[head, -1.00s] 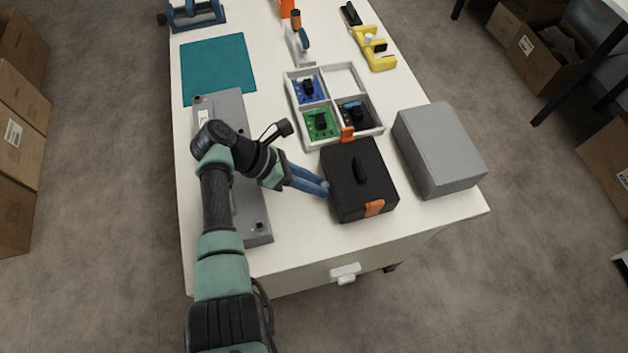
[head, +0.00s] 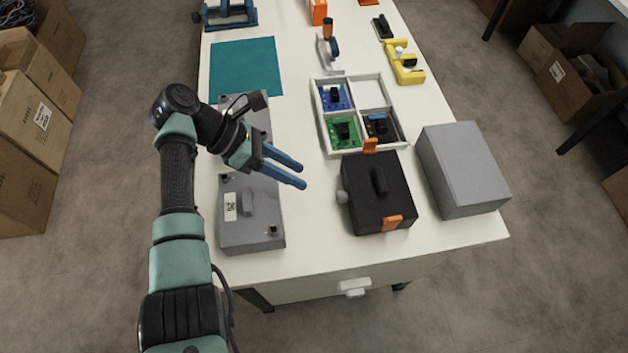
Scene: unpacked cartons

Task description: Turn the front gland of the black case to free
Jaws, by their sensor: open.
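The black case (head: 362,212) stands near the front end of the white table, with a dark handle (head: 380,180) on its lid. A grey round gland (head: 342,197) sticks out of its left side; its turn position is too small to tell. No other gland shows on the case. An orange latch (head: 392,223) is at the case's front edge and another orange latch (head: 370,146) at its back edge. My gripper (head: 304,175) is open and empty, left of the case and apart from the gland, its blue fingers pointing right.
A closed grey box (head: 462,165) stands just right of the black case. A divided white tray (head: 330,147) with circuit boards lies behind it. A narrow strip of bare table lies left of the gland.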

